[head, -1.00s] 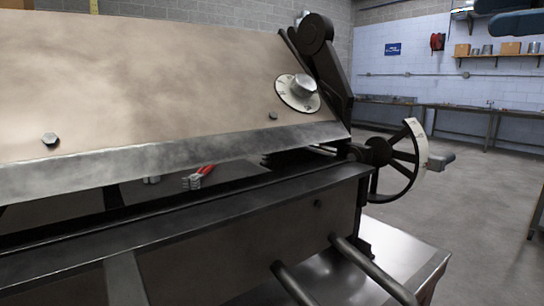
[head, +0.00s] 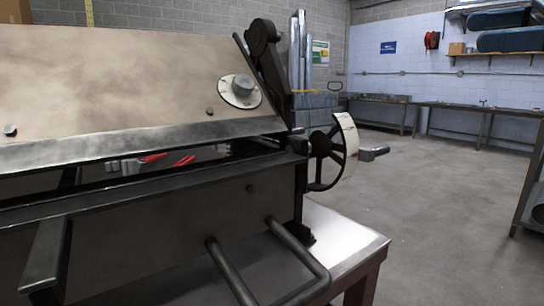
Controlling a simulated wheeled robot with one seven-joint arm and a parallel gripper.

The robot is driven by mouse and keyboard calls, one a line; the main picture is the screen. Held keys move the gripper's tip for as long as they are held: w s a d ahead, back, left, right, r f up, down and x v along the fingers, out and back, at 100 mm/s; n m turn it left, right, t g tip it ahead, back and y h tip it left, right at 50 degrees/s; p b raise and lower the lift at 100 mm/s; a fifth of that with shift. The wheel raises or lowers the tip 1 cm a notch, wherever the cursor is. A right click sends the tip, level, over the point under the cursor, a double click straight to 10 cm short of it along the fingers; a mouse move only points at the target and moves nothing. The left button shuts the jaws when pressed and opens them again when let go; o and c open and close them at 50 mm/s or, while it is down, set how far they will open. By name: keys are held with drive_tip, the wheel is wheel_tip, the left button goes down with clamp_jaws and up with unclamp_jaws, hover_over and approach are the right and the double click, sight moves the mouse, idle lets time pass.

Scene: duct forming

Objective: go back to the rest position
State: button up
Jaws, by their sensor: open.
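My gripper is not in view, and no part of my arm can be made out for certain in the head view. A large bending machine (head: 120,95) with a worn beige upper panel fills the left and middle. It carries a round dial with a knob (head: 241,90) at its upper right. A handwheel (head: 335,152) with a pale rim and a side handle sits at its right end. Red-handled tools (head: 153,158) show in the gap below the upper panel, partly hidden by the machine's front bar.
The machine stands on a metal table (head: 345,240), with bent bars jutting from its front. Open concrete floor (head: 435,200) lies to the right. Workbenches (head: 470,112) line the far wall, and a rack (head: 530,200) stands at the right edge.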

drive_tip(key=w+a+f+m+t+h+p, duration=0.1)
drive_tip(key=w+a+f+m+t+h, duration=0.15)
drive_tip(key=f+m, duration=0.7)
drive_tip(key=w+a+f+m+t+h+p, duration=0.15)
drive_tip(key=f+t, duration=0.25)
drive_tip(key=f, duration=1.2)
drive_tip(key=s+a+f+m+h, duration=0.25)
drive_tip(key=s+f+m, duration=0.2)
drive_tip(key=f, duration=0.45)
drive_tip(key=s+a+f+m+h, duration=0.1)
drive_tip(key=s+f+m+h, duration=0.3)
drive_tip(key=f, duration=0.6)
drive_tip(key=s+a+f+m+h+p, duration=0.1)
drive_tip(key=s+f+h, duration=0.15)
drive_tip(key=s, duration=0.85)
drive_tip(key=s+a+f+h+p, duration=0.15)
drive_tip(key=s+f, duration=0.25)
drive_tip(key=s, duration=0.7)
drive_tip(key=s+r+n, duration=0.1)
drive_tip(key=s+r, duration=0.3)
drive_tip(key=s, duration=0.5)
drive_tip(key=s+r+n, duration=0.1)
drive_tip(key=s+r, duration=0.3)
drive_tip(key=s, duration=0.5)
drive_tip(key=shift+s+a+r+p, duration=0.15)
drive_tip(key=shift+a+r+p, duration=0.25)
drive_tip(key=shift+a+p, duration=0.05)
drive_tip(key=shift+s+r+h, duration=0.25)
drive_tip(key=shift+s+r, duration=0.05)
drive_tip(key=shift+r, duration=0.05)
